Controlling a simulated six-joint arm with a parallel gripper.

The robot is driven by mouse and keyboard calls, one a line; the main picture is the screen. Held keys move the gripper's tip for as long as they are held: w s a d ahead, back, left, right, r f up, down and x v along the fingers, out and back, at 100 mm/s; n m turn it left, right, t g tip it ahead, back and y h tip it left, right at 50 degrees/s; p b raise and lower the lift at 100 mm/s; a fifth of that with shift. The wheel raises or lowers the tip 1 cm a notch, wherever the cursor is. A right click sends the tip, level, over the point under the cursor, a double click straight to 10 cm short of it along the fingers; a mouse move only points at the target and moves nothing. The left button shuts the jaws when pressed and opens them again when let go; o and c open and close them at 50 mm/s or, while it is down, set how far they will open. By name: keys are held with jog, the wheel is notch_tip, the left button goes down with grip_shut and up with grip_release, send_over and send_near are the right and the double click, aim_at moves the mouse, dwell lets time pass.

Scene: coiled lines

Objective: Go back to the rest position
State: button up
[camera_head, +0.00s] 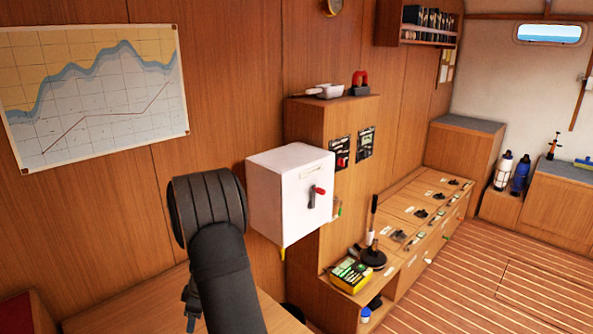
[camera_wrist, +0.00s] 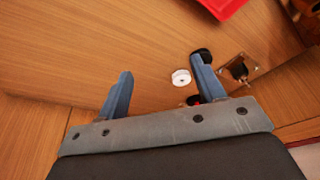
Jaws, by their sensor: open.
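My gripper (camera_wrist: 162,92) shows in the wrist view with its two blue-grey fingers spread apart. It is open, and nothing is between the fingers. A wooden surface lies beyond the fingertips. In the head view my dark arm rises at the lower middle, in front of the wooden wall and left of the white box. The gripper itself does not show in the head view.
A white cabinet (camera_head: 283,195) with a red-knobbed handle stands close right of my arm. A wooden desk (camera_head: 130,305) lies below. In the wrist view, a white disc (camera_wrist: 181,77) and a red object (camera_wrist: 222,6) lie beyond the fingers. Open floor (camera_head: 470,290) is at right.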

jog(key=s+a+f+m+t, duration=0.1)
jog(key=a+m, duration=0.3)
jog(key=a, duration=0.9)
jog(key=s+a+f+m+t, duration=0.1)
jog(key=s+a+m, duration=0.3)
jog(key=a, duration=0.9)
jog(key=shift+h, duration=0.4)
jog(key=shift+o, duration=0.2)
jog(key=o, duration=0.8)
jog(key=s+d+r+m+y, duration=0.1)
jog(key=d+r+m+y, duration=0.1)
jog(key=d+r+m, duration=1.9)
notch_tip(320, 180, down, 8)
jog(key=a+n, duration=0.1)
jog(key=n, duration=0.1)
jog(key=shift+w+a+g, duration=0.35)
jog(key=shift+g, duration=0.05)
